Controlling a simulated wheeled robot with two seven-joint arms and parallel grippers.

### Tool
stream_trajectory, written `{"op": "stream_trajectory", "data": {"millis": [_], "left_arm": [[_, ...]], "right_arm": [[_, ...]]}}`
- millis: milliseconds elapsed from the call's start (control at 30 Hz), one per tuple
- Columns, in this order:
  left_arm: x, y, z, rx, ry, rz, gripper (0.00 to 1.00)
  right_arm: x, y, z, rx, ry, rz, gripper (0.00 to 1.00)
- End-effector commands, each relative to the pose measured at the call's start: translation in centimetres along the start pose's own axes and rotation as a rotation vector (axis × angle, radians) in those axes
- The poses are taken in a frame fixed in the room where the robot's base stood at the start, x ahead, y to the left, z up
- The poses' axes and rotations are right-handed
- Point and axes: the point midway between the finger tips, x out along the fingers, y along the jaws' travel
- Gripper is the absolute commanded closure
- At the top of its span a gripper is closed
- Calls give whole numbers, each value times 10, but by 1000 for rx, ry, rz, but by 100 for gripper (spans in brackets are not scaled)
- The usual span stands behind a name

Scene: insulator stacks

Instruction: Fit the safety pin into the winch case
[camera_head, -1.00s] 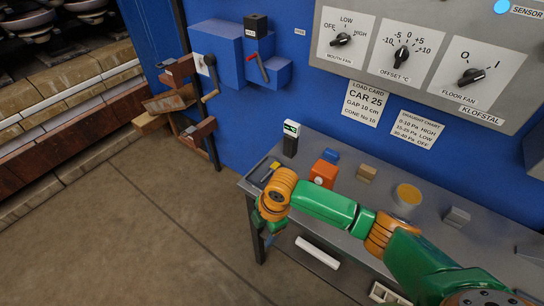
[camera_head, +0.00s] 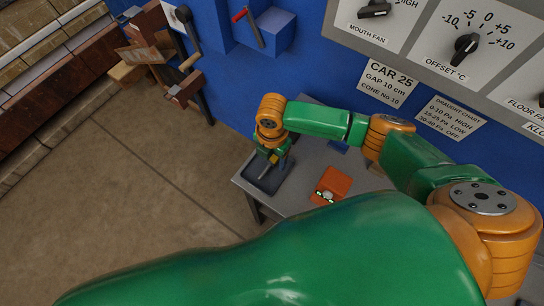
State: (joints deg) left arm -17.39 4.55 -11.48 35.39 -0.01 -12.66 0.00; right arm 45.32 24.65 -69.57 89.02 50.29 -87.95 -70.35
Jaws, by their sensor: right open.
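My right gripper (camera_head: 273,158) is open and points down over the dark tray (camera_head: 257,183) at the table's left end. A small yellow piece shows at the fingers; I cannot tell whether it is the safety pin, which I cannot make out for sure. Blue housings stand on the blue wall at the top, cut off by the frame. One carries a lever with a red end (camera_head: 240,15). A dark crank with a wooden grip (camera_head: 190,62) is to their left. I cannot tell which of these is the winch case. My left gripper is out of view.
An orange box (camera_head: 334,180) with a small dark and white item at its lower edge is right of the tray on the grey table (camera_head: 306,160). My green arm links cover the table's right part. The grey control panel (camera_head: 425,45) is above. The floor at left is clear.

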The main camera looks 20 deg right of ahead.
Motion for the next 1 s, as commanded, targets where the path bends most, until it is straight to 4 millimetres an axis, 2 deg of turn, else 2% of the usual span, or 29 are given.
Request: {"op": "stream_trajectory", "data": {"millis": [100,300,500,567,867,1000], "left_arm": [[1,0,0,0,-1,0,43],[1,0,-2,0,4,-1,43],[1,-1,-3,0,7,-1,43],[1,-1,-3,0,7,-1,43],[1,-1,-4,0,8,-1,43],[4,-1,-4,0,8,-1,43]], "right_arm": [[13,0,0,0,0,0,34],[14,0,0,0,-1,2,34],[14,0,0,0,-1,2,88],[14,0,0,0,-1,2,100],[13,0,0,0,-1,2,100],[4,1,1,-1,-1,5,100]]}}
